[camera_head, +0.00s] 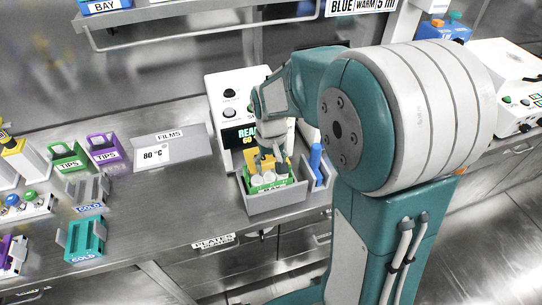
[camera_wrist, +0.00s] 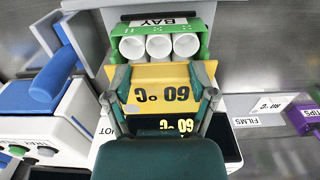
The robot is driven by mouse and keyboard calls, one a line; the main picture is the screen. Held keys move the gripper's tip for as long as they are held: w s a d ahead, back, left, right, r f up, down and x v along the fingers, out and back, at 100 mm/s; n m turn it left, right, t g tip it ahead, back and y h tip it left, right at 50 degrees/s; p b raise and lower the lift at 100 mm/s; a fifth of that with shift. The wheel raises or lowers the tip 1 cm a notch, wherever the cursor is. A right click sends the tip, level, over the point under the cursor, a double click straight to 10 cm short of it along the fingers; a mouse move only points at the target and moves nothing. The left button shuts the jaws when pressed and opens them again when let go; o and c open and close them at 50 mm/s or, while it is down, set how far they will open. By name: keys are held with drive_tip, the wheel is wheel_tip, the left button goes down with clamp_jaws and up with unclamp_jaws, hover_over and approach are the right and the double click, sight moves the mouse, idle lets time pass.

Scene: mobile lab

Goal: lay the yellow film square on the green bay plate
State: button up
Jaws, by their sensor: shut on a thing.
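The yellow film square (camera_wrist: 160,76), marked "60 °C", is between the two fingers of my gripper (camera_wrist: 160,95), which is shut on it. In the head view the film (camera_head: 250,160) shows in part behind white tubes, and my gripper (camera_head: 270,153) points down over the grey bin. The green bay plate (camera_wrist: 203,45), labelled "BAY", holds three white tubes and lies right beyond the film's edge in the wrist view. It also shows in the head view (camera_head: 255,186). I cannot tell whether film and plate touch.
The grey bin (camera_head: 277,203) surrounds the plate. A white instrument (camera_head: 225,92) with a lit display stands behind it. A blue-handled item (camera_head: 316,158) is close on the right. The films stand (camera_head: 187,146) and purple (camera_head: 106,147) and green tips holders (camera_head: 68,155) are left.

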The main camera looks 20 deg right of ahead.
sight(272, 182)
drive_tip(key=shift+d+f, duration=0.15)
drive_tip(key=shift+f, duration=1.15)
drive_tip(key=shift+f, duration=1.65)
idle(0.6)
drive_tip(key=o, duration=0.7)
drive_tip(key=shift+r, duration=0.1)
wheel_tip(272, 182, up, 12)
drive_tip(key=shift+f, duration=0.1)
idle(0.4)
